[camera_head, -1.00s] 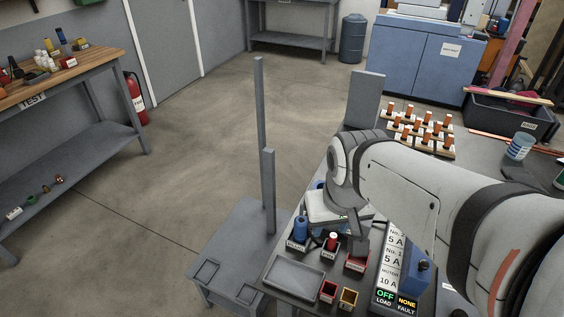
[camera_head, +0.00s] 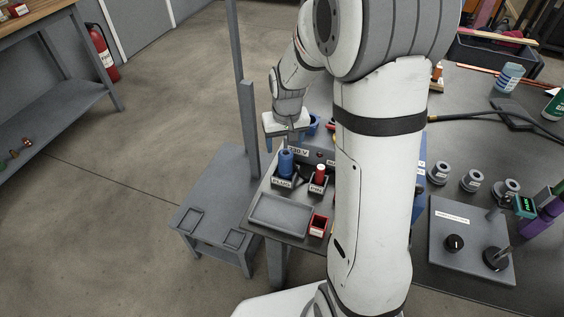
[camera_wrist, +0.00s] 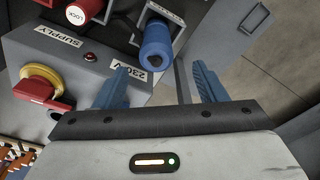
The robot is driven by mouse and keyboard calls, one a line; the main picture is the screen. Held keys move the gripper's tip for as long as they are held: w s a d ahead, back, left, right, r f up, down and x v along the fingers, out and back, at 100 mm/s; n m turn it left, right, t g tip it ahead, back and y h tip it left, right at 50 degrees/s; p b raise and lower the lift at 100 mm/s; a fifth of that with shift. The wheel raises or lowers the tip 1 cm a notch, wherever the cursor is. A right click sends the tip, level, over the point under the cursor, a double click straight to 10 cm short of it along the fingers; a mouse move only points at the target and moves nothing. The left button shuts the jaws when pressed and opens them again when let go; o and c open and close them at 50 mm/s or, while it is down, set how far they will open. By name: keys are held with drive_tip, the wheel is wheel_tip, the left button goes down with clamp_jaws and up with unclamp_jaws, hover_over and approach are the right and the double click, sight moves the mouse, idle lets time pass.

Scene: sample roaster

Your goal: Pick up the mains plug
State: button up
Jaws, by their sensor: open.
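The mains plug is a blue cylinder (camera_head: 286,163) standing in a small grey bin labelled PLUG, near the table's left edge. In the wrist view the blue plug (camera_wrist: 156,42) shows just beyond the fingertips, roughly between them. My gripper (camera_wrist: 158,70) is open, with its two blue fingers apart and nothing between them.
A grey supply box (camera_wrist: 60,75) marked 230 V, with a red and yellow switch (camera_wrist: 42,88), is close to the left finger. A red-topped item (camera_head: 320,172) stands in the neighbouring bin. A grey post (camera_head: 249,130) rises left of my wrist. An empty tray (camera_head: 281,215) lies in front.

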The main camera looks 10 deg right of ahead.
sight(285, 159)
drive_tip(key=f, duration=0.5)
drive_tip(key=w+f+b, duration=0.1)
drive_tip(key=f, duration=0.2)
drive_tip(key=shift+d, duration=0.2)
drive_tip(key=shift+c, duration=0.2)
drive_tip(key=c, duration=1.1)
drive_tip(key=shift+c, duration=0.2)
